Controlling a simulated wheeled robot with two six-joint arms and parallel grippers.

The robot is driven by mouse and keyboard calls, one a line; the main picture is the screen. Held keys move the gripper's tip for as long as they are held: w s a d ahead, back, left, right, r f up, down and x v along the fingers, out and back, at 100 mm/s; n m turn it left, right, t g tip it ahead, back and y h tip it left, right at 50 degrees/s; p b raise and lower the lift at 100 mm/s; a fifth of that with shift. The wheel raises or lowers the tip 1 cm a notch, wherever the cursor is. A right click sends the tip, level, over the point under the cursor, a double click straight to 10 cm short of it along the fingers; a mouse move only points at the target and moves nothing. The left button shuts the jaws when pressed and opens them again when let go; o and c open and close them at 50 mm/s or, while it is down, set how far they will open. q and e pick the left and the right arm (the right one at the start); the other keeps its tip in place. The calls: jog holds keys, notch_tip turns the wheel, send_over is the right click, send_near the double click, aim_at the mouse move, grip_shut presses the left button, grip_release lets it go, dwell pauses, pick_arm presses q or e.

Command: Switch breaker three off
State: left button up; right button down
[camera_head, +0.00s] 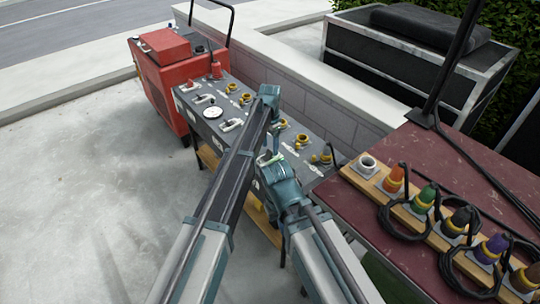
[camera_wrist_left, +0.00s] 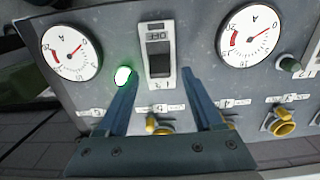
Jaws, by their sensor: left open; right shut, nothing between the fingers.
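A dark grey breaker panel (camera_head: 183,97) carries white-framed breakers, dials and yellow-capped sockets. In the left wrist view one breaker (camera_wrist_left: 157,50) with a dark inset stands between two round dials; its number is unclear. A lit green lamp (camera_wrist_left: 123,76) is beside it. My left gripper (camera_wrist_left: 159,80) is open, its fingertips apart near the breaker's lower end; contact is unclear. In the head view my left gripper (camera_head: 273,143) points down at the panel, partly hidden by the arms. My right gripper (camera_head: 268,174) is shut and empty, low over the near right part of the panel.
A red generator (camera_head: 165,75) stands past the panel's left end. A low block wall (camera_head: 290,88) runs behind. At right, a dark red table (camera_head: 440,160) holds a wooden strip with coloured plugs and black cables. Open concrete lies at left.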

pick_arm(q)
jog(key=shift+f+b, duration=0.35)
jog(key=shift+f, duration=0.4)
grip_shut()
